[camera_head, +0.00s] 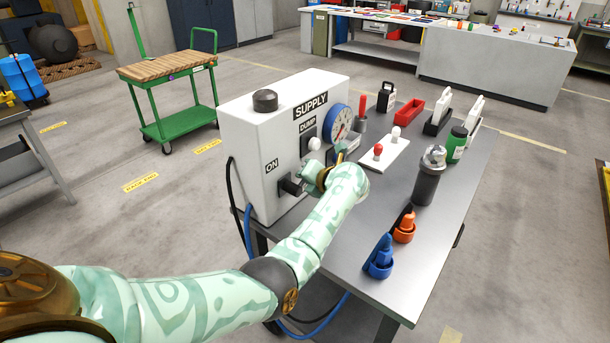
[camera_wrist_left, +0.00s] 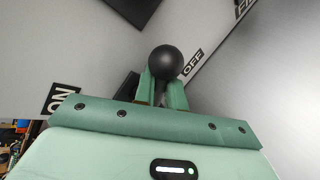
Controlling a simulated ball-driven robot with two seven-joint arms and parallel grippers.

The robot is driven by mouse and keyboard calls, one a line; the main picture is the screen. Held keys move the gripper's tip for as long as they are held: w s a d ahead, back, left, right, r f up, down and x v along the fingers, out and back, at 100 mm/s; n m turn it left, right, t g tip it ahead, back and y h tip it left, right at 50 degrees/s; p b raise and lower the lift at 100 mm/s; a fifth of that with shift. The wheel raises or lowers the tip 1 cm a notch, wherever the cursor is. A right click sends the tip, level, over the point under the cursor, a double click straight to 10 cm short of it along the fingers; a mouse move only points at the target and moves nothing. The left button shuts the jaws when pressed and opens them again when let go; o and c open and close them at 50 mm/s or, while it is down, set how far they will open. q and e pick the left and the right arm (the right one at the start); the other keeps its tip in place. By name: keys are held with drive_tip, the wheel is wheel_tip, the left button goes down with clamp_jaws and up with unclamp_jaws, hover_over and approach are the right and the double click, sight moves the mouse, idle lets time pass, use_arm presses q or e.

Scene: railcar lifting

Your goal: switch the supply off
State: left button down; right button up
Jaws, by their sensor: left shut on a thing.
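The white supply box (camera_head: 245,155) stands on the grey table, with SUPPLY, DUMP and ON labels, a round gauge (camera_head: 338,122) and a black dome on top. My left gripper (camera_head: 312,181) is at the box's front, by the black switch base (camera_head: 290,187). In the left wrist view my green fingers (camera_wrist_left: 163,92) are shut on the switch lever, just below its black ball knob (camera_wrist_left: 165,61). The ON label (camera_wrist_left: 62,100) is left of the knob and the OFF label (camera_wrist_left: 193,63) close on its right. The hand hides the lever in the head view.
The table (camera_head: 405,260) also carries a white board with red and white knobs (camera_head: 385,152), a dark grey cylinder (camera_head: 428,178), a green bottle (camera_head: 456,144), and blue (camera_head: 379,262) and orange (camera_head: 404,228) fittings. A green cart (camera_head: 180,127) stands behind left. Hoses hang by the box.

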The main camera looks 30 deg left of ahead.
use_arm(q)
drive_tip(key=shift+w+f+m+g+b, duration=0.2)
drive_tip(key=shift+w+m+g+b, duration=0.1)
drive_tip(key=shift+m+g+b, duration=0.25)
drive_tip(key=shift+w+f+m+g+b, duration=0.1)
drive_tip(key=shift+f+m+g+b, duration=0.35)
drive_tip(key=shift+b, duration=0.1)
drive_tip(key=shift+f+m+g+b, duration=0.25)
drive_tip(key=shift+m+g+b, duration=0.15)
drive_tip(key=shift+g+b, duration=0.3)
drive_tip(key=shift+m+b, duration=0.3)
drive_tip(key=shift+b, duration=0.25)
drive_tip(key=shift+g, duration=0.3)
drive_tip(key=c, duration=1.6)
unclamp_jaws()
drive_tip(key=shift+o, duration=0.4)
drive_tip(key=shift+w+f, duration=0.15)
drive_tip(key=shift+f, duration=0.05)
